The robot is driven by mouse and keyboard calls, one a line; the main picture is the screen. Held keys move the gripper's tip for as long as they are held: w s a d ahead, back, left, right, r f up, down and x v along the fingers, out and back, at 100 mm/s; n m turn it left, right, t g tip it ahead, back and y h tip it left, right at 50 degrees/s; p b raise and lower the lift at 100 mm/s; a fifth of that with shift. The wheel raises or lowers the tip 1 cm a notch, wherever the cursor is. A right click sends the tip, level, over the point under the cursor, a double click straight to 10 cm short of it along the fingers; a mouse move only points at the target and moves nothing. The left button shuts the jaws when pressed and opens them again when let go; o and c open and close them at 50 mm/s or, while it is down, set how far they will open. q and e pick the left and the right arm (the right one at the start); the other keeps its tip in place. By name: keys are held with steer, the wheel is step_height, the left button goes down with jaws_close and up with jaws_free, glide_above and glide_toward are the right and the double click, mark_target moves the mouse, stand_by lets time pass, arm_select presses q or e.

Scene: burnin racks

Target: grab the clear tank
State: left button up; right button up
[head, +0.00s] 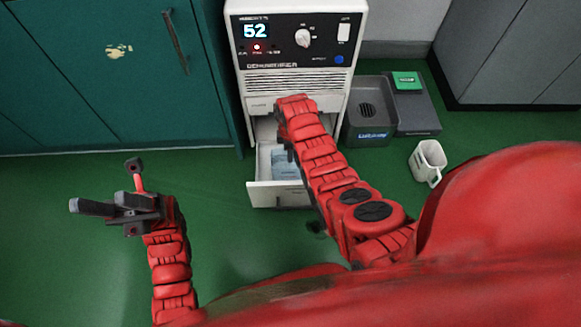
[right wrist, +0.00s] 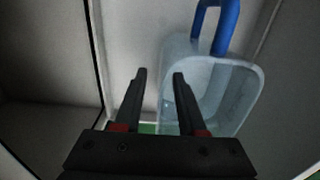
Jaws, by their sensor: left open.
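The clear tank (head: 288,163) sits in the open lower drawer of the white dehumidifier (head: 297,55), partly hidden by my right arm in the head view. In the right wrist view the tank (right wrist: 222,90) is a see-through bluish box with a raised blue handle (right wrist: 226,25). My right gripper (right wrist: 160,75) has its two fingers apart. The right finger overlaps the tank's left side in the picture; I cannot tell whether it touches. The handle is beyond the fingers, up and to the right. My left gripper (head: 97,203) is open and empty over the green floor.
The drawer front (head: 280,195) sticks out toward me. A grey bin (head: 368,112) and a dark box with a green top (head: 406,82) stand right of the dehumidifier. A white jug (head: 428,160) stands on the floor.

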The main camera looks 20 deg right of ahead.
jaws_close()
steer(key=shift+d, duration=0.1)
stand_by(1.2)
